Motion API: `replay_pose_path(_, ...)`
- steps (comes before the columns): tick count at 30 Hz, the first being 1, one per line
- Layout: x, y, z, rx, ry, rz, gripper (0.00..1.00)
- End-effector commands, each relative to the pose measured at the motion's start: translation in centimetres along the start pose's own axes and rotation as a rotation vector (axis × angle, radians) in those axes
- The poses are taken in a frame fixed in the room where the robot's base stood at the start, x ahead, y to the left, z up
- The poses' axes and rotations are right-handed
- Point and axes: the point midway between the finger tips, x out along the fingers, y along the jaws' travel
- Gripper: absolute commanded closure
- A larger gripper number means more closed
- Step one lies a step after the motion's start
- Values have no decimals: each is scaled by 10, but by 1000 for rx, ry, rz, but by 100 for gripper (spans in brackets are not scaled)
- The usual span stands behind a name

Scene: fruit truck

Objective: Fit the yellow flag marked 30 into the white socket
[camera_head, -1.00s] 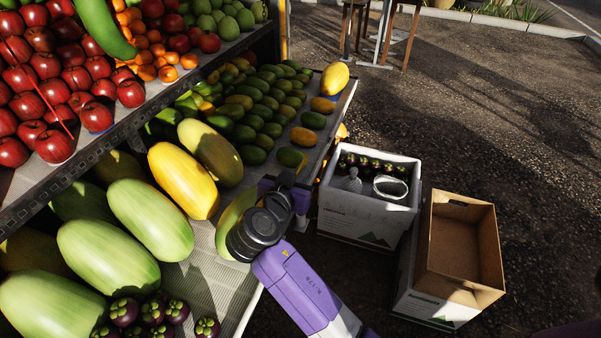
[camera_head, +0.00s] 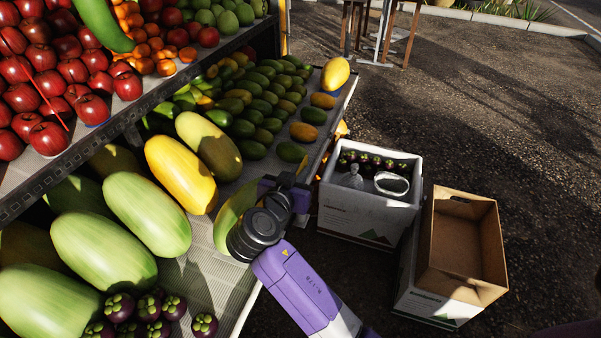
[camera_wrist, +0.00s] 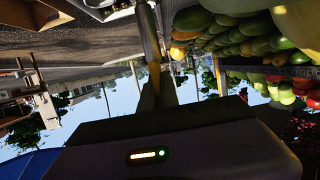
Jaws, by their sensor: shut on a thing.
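My gripper (camera_head: 291,189) is beside the right edge of the fruit tray, seen from above behind my dark wrist joint. Its fingertips are mostly hidden in the head view. In the wrist view a narrow yellow-orange piece (camera_wrist: 154,76) stands at the end of my dark fingers, which are shut on it. It looks like the yellow flag seen nearly edge-on; no 30 can be read. A small orange-yellow patch (camera_head: 342,129) shows past the tray's edge in the head view; I cannot tell if it is the same thing. I cannot make out the white socket.
The tray of green and yellow mangoes (camera_head: 326,121) lies beyond my gripper. A large yellow papaya (camera_head: 181,175) lies left of it. A white crate (camera_head: 368,219) with mangosteens and an open brown box (camera_head: 462,235) stand at the right. Bare ground lies beyond them.

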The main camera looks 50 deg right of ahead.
Motion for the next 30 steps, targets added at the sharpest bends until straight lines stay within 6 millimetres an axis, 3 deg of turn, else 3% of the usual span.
replay_pose_path(21,5,0,16,0,0,0,100)
replay_pose_path(22,5,0,15,0,0,0,89)
replay_pose_path(25,5,0,15,0,0,0,69)
replay_pose_path(30,5,0,15,0,0,0,69)
